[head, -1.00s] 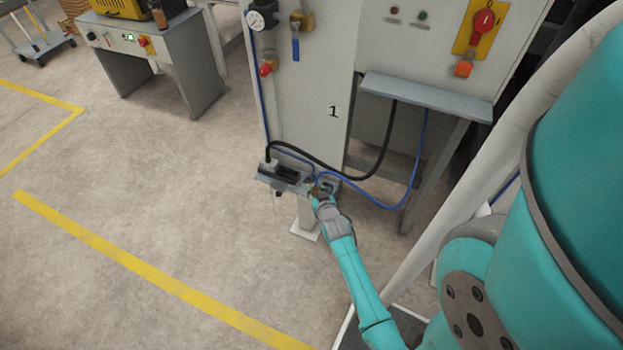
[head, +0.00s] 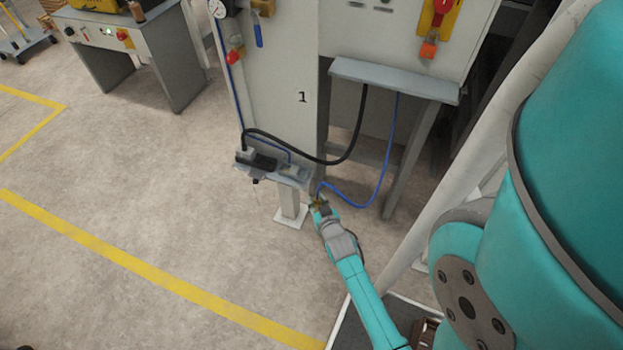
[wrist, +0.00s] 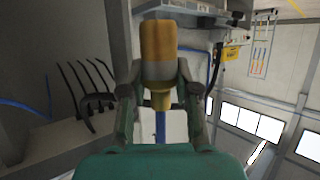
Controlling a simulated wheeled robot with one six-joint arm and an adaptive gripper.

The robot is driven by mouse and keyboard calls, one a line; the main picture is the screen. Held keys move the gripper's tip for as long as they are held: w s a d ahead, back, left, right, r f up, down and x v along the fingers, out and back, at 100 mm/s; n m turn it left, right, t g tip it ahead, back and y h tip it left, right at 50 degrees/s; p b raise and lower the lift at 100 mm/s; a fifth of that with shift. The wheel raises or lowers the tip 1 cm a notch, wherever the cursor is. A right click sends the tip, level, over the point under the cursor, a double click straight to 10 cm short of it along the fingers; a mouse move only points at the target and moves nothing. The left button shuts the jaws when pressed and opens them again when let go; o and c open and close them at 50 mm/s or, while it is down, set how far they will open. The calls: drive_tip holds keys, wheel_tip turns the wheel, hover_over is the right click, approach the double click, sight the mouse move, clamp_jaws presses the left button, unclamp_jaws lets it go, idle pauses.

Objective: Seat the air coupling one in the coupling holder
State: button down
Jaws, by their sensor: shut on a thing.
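My gripper (head: 319,206) is shut on a brass-coloured air coupling (wrist: 158,52), which stands between the two fingers in the wrist view. A blue hose (wrist: 160,125) shows directly below the coupling there. In the head view the coupling is a tiny brass spot (head: 317,200) at the fingertips, with the blue hose (head: 372,205) looping from it up to the cabinet. The small grey shelf on a post (head: 300,181), seemingly the coupling holder, is up and left of my gripper, apart from it. Its seat is too small to make out.
A black cable (head: 320,161) arches from a dark block (head: 262,162) on the shelf to the cabinet ledge (head: 395,80). A cabinet leg (head: 405,165) stands right of the hose. The floor (head: 130,200) left of the shelf is clear.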

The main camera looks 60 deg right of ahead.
drive_tip(key=w+d, duration=0.7)
drive_tip(key=d, duration=0.1)
drive_tip(key=w+d, duration=0.4)
drive_tip(key=d, duration=0.1)
drive_tip(key=shift+w, duration=0.35)
drive_tip(key=shift+w+f, duration=0.1)
drive_tip(key=shift+f, duration=1.65)
drive_tip(key=shift+f, duration=0.1)
drive_tip(key=c, duration=0.8)
unclamp_jaws()
drive_tip(key=shift+c, duration=0.2)
